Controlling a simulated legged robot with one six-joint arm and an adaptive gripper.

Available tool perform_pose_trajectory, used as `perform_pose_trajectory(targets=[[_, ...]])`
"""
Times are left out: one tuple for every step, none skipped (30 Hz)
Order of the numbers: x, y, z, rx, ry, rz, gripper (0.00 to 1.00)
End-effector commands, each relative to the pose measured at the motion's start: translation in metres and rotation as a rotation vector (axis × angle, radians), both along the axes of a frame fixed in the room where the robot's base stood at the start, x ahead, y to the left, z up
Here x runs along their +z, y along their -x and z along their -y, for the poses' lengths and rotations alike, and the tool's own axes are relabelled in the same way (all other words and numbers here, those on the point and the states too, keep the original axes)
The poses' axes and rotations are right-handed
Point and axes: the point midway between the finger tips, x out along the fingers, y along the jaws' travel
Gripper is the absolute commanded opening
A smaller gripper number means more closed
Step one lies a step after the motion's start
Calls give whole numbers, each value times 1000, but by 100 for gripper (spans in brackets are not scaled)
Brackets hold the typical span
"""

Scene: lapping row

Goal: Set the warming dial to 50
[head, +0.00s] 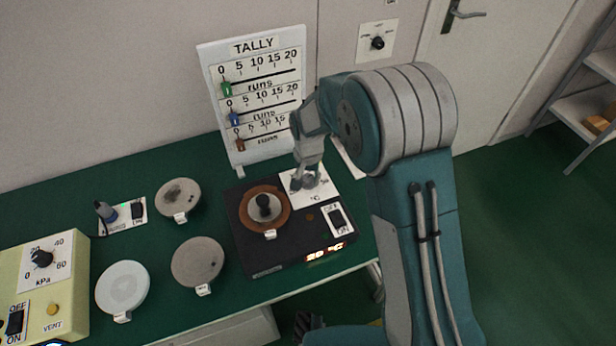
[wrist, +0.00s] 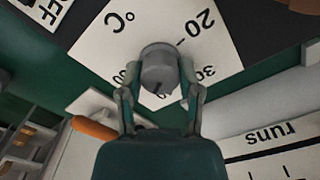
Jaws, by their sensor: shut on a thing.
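The warming dial is a grey round knob (wrist: 158,66) on a white scale plate (wrist: 105,45) marked in °C; 20 and 30 can be read in the wrist view, other marks are partly hidden. My gripper (wrist: 159,80) is shut on the knob, one finger on each side. A dark mark shows on the knob, but its exact reading is unclear. In the head view my gripper (head: 306,182) reaches down onto the plate and covers most of the dial. The plate is on a black hot plate unit (head: 270,258) with a lit display (head: 325,253), apparently reading 20 °C.
A tally board (head: 212,70) stands close behind my gripper. Several grey discs and a kPa box (head: 65,270) occupy the bench's left. A door is at back right.

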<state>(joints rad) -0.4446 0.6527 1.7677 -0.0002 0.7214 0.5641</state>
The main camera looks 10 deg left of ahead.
Motion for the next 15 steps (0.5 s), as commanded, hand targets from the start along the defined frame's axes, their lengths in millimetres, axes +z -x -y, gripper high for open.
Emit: perform_pose_trajectory(targets=[[-1,-1,-1,-44,-2,3,0],[-1,-1,-1,-72,-2,3,0],[-1,-1,-1,-111,-2,3,0],[-1,-1,-1,-139,-2,3,0],[-1,-1,-1,-167,-3,3,0],[-1,0,-1,-206,-3,2,0],[-1,0,-1,-234,-3,2,0],[-1,0,-1,-261,-3,2,0],[-1,0,-1,-299,-3,2,0],[-1,0,-1,-326,-3,2,0],[-1,0,-1,-352,-3,2,0],[-1,0,-1,-387,-3,2,0],[-1,0,-1,-412,-3,3,0],[-1,0,-1,-437,-3,3,0],[-1,0,-1,-468,-3,3,0]])
